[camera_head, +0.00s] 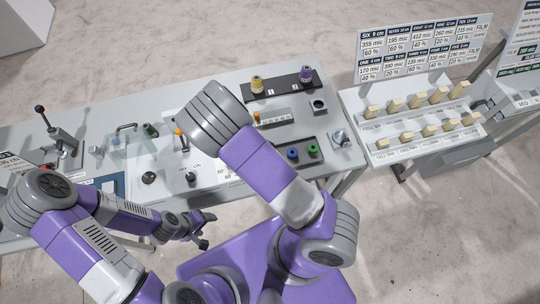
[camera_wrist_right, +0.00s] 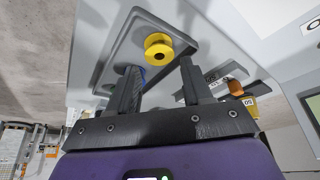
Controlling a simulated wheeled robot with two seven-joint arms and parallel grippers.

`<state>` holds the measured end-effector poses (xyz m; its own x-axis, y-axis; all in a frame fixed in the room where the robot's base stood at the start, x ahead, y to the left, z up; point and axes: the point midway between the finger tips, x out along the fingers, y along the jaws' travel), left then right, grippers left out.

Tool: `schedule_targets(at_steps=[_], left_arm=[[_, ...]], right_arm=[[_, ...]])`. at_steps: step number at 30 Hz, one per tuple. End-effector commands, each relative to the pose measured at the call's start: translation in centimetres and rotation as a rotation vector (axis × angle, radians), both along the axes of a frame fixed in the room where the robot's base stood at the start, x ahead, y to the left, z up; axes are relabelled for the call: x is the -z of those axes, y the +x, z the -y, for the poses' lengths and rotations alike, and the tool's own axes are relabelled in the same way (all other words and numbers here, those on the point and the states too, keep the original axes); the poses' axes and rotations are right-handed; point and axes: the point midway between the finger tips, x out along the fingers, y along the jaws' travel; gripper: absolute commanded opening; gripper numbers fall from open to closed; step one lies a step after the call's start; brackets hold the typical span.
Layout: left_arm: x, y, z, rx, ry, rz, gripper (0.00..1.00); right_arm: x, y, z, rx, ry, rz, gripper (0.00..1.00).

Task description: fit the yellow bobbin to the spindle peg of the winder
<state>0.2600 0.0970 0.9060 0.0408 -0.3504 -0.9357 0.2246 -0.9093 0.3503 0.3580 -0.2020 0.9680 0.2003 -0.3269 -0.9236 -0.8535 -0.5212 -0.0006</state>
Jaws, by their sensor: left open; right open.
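The yellow bobbin (camera_wrist_right: 158,48) shows in the right wrist view, just past the fingertips and roughly centred between them, over a grey tray (camera_wrist_right: 112,60) with round recesses. I cannot tell how high it is relative to the tray. My right gripper (camera_wrist_right: 161,70) is open, a finger on either side, and apart from the bobbin. A bit of blue shows behind its left finger. In the head view my right forearm hides that gripper and the bobbin. My left gripper (camera_head: 207,231) is open and empty in front of the bench. I cannot identify the winder's spindle peg for certain.
On the bench (camera_head: 75,118), a dark tray holds a blue bobbin (camera_head: 292,153) and a green bobbin (camera_head: 312,150). A black rack (camera_head: 281,84) behind carries yellow and purple spools. Knobs, a clear cover and a lever stand left. A side table (camera_head: 372,104) holds several pale blocks.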

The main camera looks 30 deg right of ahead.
Motion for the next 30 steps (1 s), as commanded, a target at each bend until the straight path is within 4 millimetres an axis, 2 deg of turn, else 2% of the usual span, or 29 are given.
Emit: schedule_targets(at_steps=[12, 21, 28, 30], left_arm=[[0.3, 0.0, 0.0, 0.000, 0.000, 0.001, 0.67], [0.3, 0.0, 0.0, 0.000, 0.000, 0.001, 0.67], [0.3, 0.0, 0.0, 0.000, 0.000, 0.001, 0.67], [0.3, 0.0, 0.0, 0.000, 0.000, 0.001, 0.67]], right_arm=[[4.3, 1.1, 2.0, 0.000, 0.000, -0.002, 0.50], [4.7, 1.2, 2.1, -0.002, 0.000, 0.000, 0.50], [4.7, 1.2, 2.1, -0.002, 0.000, -0.001, 0.16], [4.7, 1.2, 2.1, -0.001, 0.001, -0.001, 0.14]])
